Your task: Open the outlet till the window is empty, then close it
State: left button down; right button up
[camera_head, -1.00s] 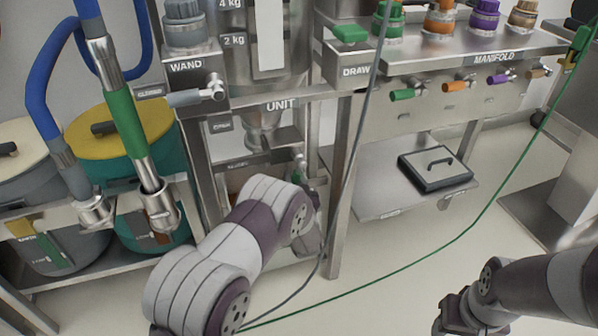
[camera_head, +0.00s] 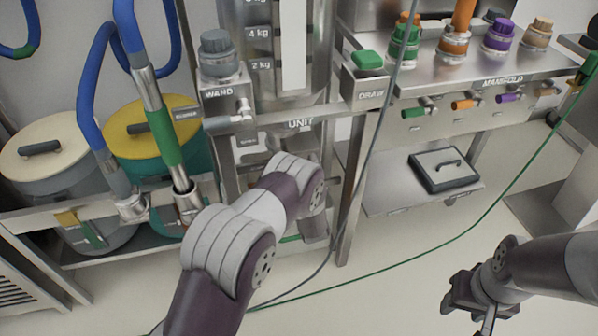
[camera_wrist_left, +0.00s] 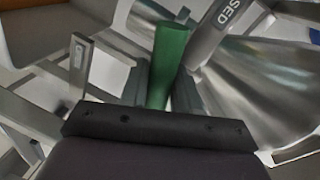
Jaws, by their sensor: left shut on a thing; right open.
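The steel hopper labelled UNIT (camera_head: 300,124) stands at the middle. Its upright pale window (camera_head: 293,45) has kg marks beside it; I cannot tell the level behind it. My left arm covers the hopper's lower part and outlet in the head view, and hides the left gripper there. In the left wrist view my left gripper (camera_wrist_left: 166,88) is shut on a green handle (camera_wrist_left: 168,62), beside a grey plate whose lettering ends in "SED". A shiny metal cone (camera_wrist_left: 265,85) is to the right. My right gripper (camera_head: 478,300) is open and empty at the lower right, away from the hopper.
The manifold (camera_head: 500,70) carries coloured caps and valves. Lidded bins (camera_head: 50,150) and blue hoses (camera_head: 92,85) stand left. A green cable (camera_head: 430,240) crosses the floor. Open floor lies front centre.

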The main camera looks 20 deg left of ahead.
pick_arm(q)
jog(key=shift+s+a+r+m+g+y+p, duration=0.1)
jog(key=shift+r+m+g+y+p, duration=0.05)
jog(key=shift+r+m+p, duration=0.45)
jog(key=shift+r+m+g+y+p, duration=0.15)
jog(key=shift+r+m+p, duration=0.2)
jog(key=shift+m+p, duration=0.45)
jog(key=c, duration=0.9)
grip_release()
jog(key=shift+c, duration=0.2)
jog(key=shift+r, duration=0.1)
jog(key=p+v, duration=0.3)
jog(key=v, duration=0.9)
jog(key=shift+s+d, duration=0.2)
jog(key=shift+s, duration=0.1)
